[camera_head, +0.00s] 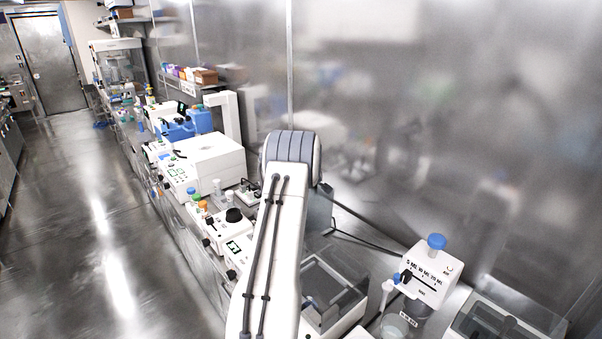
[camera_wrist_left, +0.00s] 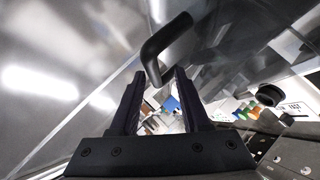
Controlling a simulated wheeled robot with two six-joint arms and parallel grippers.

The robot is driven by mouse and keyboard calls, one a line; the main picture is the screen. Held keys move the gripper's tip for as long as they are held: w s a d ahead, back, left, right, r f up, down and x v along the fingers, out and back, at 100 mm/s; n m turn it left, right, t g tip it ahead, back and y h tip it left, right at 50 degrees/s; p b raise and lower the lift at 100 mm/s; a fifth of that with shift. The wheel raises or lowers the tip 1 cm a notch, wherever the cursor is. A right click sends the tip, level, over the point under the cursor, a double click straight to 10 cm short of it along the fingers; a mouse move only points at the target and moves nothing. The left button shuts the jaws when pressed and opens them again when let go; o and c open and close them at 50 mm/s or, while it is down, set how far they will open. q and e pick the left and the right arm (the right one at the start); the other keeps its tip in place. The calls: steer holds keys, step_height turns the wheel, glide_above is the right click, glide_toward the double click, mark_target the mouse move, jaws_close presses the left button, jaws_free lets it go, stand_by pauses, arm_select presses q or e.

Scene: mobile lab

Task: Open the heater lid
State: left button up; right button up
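In the left wrist view my left gripper (camera_wrist_left: 160,71) is open, its two dark fingers pointing up the picture. A bent black bar handle (camera_wrist_left: 166,43) stands at the fingertips. Its lower end shows in the gap between them, with space on both sides; I cannot tell whether it touches either finger. A box with a clear lid (camera_head: 335,285), perhaps the heater, stands on the bench behind my white arm in the head view. The arm hides part of it, and its lid looks down. Neither gripper shows in the head view.
A white dispenser with a blue knob (camera_head: 427,270) stands right of the arm. Another clear-lidded box (camera_head: 505,325) is at bottom right. White instruments (camera_head: 205,162) and bottles line the bench to the left. A metal wall (camera_head: 400,110) rises behind. The floor (camera_head: 80,220) is clear at left.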

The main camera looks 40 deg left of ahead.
arm_select(q)
steer(key=shift+s, duration=0.2)
steer(key=b+v, duration=0.4)
steer(key=v, duration=0.5)
steer(key=shift+w+d, duration=0.1)
steer(key=shift+s+d+r, duration=0.3)
steer(key=shift+s+d, duration=0.05)
